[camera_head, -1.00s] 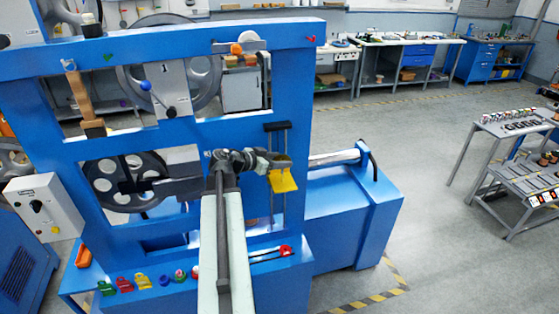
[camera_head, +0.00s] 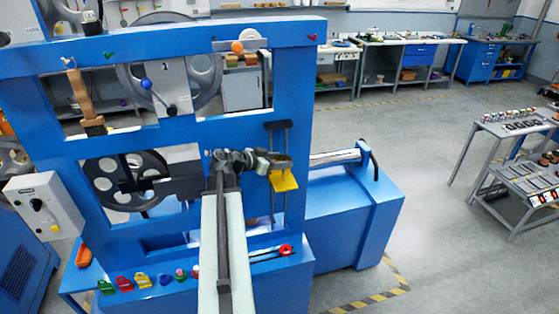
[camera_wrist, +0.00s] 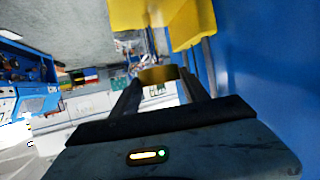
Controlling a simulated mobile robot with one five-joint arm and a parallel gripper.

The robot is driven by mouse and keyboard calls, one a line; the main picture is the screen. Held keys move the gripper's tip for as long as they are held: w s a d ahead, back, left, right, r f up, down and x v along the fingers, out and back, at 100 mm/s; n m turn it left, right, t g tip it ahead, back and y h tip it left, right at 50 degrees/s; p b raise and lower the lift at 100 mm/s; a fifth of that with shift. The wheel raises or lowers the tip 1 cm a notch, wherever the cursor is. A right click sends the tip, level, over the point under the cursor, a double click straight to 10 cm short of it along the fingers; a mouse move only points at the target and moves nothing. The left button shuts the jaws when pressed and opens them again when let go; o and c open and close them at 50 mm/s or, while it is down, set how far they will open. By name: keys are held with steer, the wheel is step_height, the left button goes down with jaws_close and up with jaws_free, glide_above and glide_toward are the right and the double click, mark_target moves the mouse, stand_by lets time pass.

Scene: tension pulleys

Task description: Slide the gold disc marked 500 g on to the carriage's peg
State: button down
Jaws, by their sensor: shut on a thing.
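In the wrist view a gold disc (camera_wrist: 158,75) shows as a curved band between the two fingers of my gripper (camera_wrist: 160,86), which is shut on it. Its 500 g mark cannot be read. The yellow carriage (camera_wrist: 185,22) is just beyond the disc, at the top of that view. In the head view my gripper (camera_head: 264,163) is at the upper left of the yellow carriage (camera_head: 283,180), which sits on dark vertical rods. The disc cannot be made out there, and I cannot make out the peg in either view.
The blue machine frame (camera_head: 294,110) stands behind and around the carriage. A spoked wheel (camera_head: 105,185) is at the left. Coloured tags (camera_head: 125,284) and a red handle (camera_head: 286,250) are on the lower ledge. Open floor (camera_head: 440,240) lies to the right, before a grey cart (camera_head: 500,128).

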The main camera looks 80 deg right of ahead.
mark_target(280, 182)
stand_by(0.6)
steer(key=shift+f+b, duration=1.5)
steer(key=shift+b, duration=0.05)
steer(key=shift+f+b, duration=1.45)
steer(key=shift+f, duration=0.15)
steer(key=shift+f+b, duration=0.85)
steer(key=shift+b, duration=0.15)
steer(key=shift+r, duration=0.1)
